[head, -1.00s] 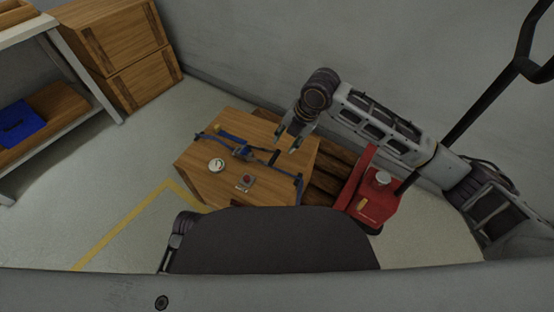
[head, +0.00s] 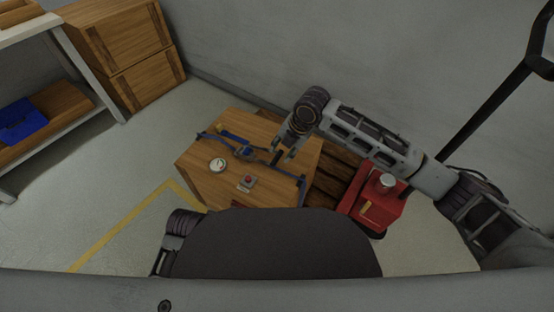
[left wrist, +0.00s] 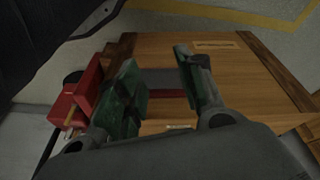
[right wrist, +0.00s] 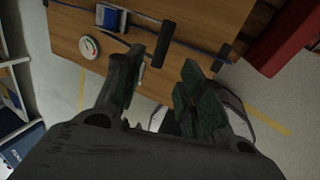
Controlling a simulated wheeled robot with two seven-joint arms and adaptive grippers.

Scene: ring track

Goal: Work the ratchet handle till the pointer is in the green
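A wooden crate (head: 200,185) carries a blue strap (head: 290,173) with a blue ratchet (head: 243,152) on its top. My right gripper (head: 281,156) is above the crate near the handle end, fingers apart and empty (right wrist: 177,60). My left gripper (left wrist: 157,62) is open and empty beside the crate; the head view hides its fingers.
A red button (head: 248,180) sits on the crate top near the gauge. A red pallet jack (head: 370,208) stands right of the crate. A shelf with a blue box (head: 22,120) and stacked wooden boxes (head: 135,60) are at the left. Floor between is clear.

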